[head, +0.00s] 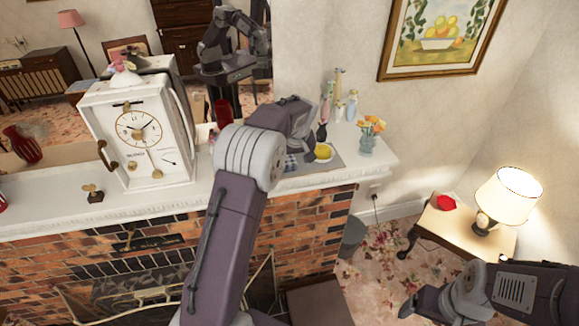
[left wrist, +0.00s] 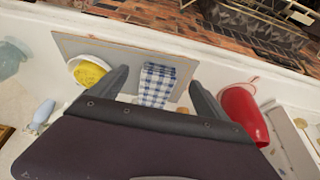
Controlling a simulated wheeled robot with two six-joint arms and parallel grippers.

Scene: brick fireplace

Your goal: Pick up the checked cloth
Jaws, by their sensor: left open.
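The blue and white checked cloth (left wrist: 157,84) lies on a grey mat (left wrist: 105,48) on the mantel. In the left wrist view it shows between the two fingers of my left gripper (left wrist: 160,82), which are apart. I cannot tell whether the fingers touch it. In the head view a small part of the cloth (head: 291,163) shows beside my left gripper (head: 300,145), and my arm hides the rest. My right gripper (head: 408,308) is at the lower right, away from the mantel, and its jaws are too small to judge.
A white clock (head: 140,135), a flower vase (head: 368,140) and figurines (head: 338,100) stand on the mantel. A mirror backs it.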

